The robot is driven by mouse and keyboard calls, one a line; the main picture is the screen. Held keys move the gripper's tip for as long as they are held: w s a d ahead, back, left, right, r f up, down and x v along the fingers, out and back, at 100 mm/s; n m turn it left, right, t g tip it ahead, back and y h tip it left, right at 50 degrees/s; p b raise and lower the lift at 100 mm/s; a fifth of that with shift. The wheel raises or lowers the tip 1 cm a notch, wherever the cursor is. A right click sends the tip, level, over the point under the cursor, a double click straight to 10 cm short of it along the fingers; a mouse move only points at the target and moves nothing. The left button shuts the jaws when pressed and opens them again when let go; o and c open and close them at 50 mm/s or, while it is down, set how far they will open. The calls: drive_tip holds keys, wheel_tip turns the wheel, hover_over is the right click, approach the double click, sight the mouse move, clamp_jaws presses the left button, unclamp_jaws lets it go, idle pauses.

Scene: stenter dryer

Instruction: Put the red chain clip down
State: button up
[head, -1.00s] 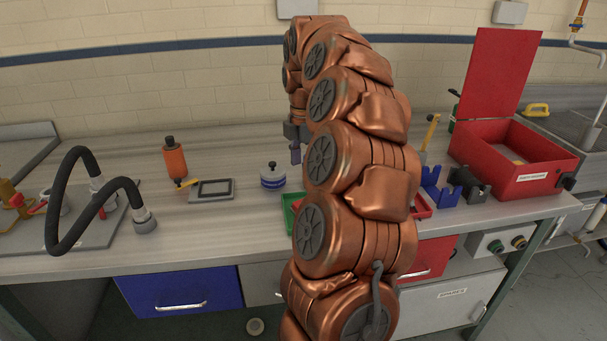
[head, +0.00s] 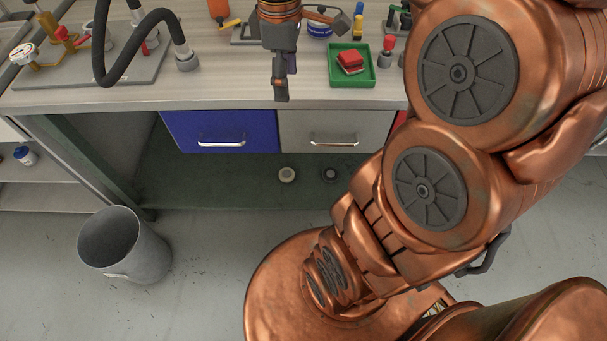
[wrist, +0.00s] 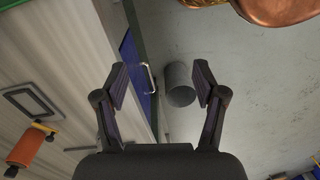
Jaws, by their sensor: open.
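My gripper (head: 282,88) hangs at the bench's front edge, in front of the blue drawer's right end. In the wrist view its two fingers (wrist: 160,82) are spread wide, with nothing between them. A small stack of red pieces (head: 350,62) lies in the green tray (head: 336,80) on the bench, to the right of my gripper. I cannot tell whether the red chain clip is among these pieces. No other thing that is clearly the clip shows.
The bench (head: 215,88) has a blue drawer (head: 215,132) and a grey drawer (head: 330,130) below. A grey bin (head: 135,255) stands on the floor at left; it also shows in the wrist view (wrist: 180,88). A black hose (head: 107,45) arches over the bench's left part.

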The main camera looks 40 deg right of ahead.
drive_tip(key=s+a+f+m, duration=0.4)
drive_tip(key=s, duration=0.4)
drive_tip(key=s+a+f+m+g, duration=0.1)
drive_tip(key=s+a+f+m, duration=0.3)
drive_tip(key=s, duration=0.4)
drive_tip(key=shift+s+a+m, duration=0.3)
drive_tip(key=shift+s+m, duration=0.05)
drive_tip(key=shift+m, duration=0.15)
wheel_tip(320, 180, up, 5)
drive_tip(key=p, duration=0.5)
drive_tip(key=shift+r, duration=0.15)
